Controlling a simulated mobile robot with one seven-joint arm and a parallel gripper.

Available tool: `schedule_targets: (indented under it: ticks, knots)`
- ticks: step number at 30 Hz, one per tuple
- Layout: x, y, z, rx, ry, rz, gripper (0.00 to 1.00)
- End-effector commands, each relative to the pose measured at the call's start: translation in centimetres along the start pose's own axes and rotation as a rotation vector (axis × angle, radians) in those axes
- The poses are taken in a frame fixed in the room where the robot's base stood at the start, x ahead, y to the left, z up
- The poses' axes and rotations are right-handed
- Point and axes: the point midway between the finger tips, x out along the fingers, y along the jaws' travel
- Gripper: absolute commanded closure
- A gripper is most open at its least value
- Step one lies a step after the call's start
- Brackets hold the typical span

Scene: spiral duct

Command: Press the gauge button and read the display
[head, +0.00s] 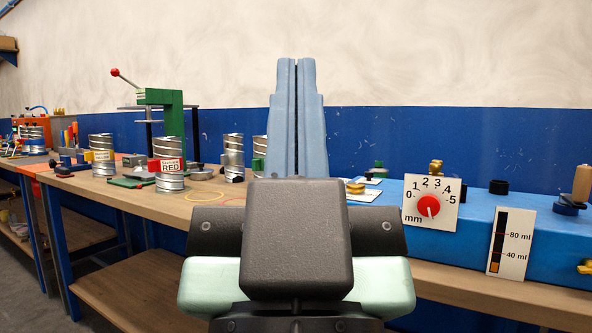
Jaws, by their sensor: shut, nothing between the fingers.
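My gripper (297,65) is in the middle of the view, its two light-blue fingers pointing up and shut together with nothing between them. To its right, a white dial plate (431,203) marked 0 to 5 and mm has a red round knob (429,208) at its centre. A light mark on the knob points downward, away from the numbers. A blue box (470,238) stands behind the plate. I cannot make out which part is the gauge button, and no lit display shows. My gripper appears apart from the dial plate.
A white level scale (510,243) marked 40 ml and 80 ml stands right of the dial. The wooden bench (215,200) holds several metal duct pieces, one labelled RED (170,176), and a green press (165,115). My arm hides the bench's middle.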

Motion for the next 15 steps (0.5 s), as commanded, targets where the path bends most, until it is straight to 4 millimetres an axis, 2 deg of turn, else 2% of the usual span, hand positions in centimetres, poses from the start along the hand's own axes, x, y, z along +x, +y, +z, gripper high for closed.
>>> schedule_targets:
  ticks: [5,8,15]
  knots:
    - [0.7,0.0,-0.6,0.0,0.0,0.0,1.0]
    - [1.8,0.0,-1.7,0.0,0.0,0.0,1.0]
    - [6.8,0.0,-6.5,0.0,0.0,0.0,1.0]
